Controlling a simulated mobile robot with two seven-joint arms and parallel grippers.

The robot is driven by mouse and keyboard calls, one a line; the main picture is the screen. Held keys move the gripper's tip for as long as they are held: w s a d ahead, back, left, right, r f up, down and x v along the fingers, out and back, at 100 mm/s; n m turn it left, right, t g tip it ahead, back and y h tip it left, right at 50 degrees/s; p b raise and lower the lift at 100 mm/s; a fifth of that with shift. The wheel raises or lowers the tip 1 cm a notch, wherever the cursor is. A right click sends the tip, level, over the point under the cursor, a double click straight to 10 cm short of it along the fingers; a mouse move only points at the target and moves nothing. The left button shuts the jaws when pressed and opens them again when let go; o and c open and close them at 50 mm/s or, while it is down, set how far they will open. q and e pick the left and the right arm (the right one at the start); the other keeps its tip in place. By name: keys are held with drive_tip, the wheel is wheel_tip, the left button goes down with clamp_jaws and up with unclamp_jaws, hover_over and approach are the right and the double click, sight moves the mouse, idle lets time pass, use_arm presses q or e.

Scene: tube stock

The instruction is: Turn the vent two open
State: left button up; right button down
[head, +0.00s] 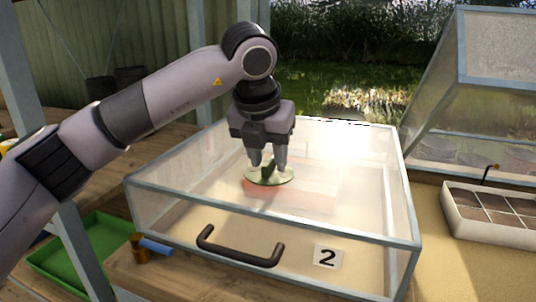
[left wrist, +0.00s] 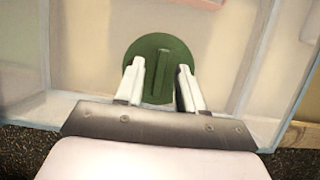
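The vent (head: 270,180) is a round green disc with a raised straight grip bar across it, set in the clear lid of the box marked 2 (head: 327,257). It also shows in the left wrist view (left wrist: 143,55), with the bar running up and down the picture. My left gripper (head: 268,162) points down over the vent. In the left wrist view its two fingers (left wrist: 160,78) stand on either side of the bar, with a gap on both sides. It is open and holds nothing. My right gripper is in neither view.
The box has a black handle (head: 240,248) on its front. A green tray (head: 105,245) and a small brown and blue item (head: 150,246) lie at its left. A white seedling tray (head: 490,215) and another glazed box with a raised lid (head: 490,95) stand at right.

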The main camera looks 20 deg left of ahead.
use_arm(q)
drive_tip(key=v, duration=0.7)
drive_tip(key=shift+r, duration=0.15)
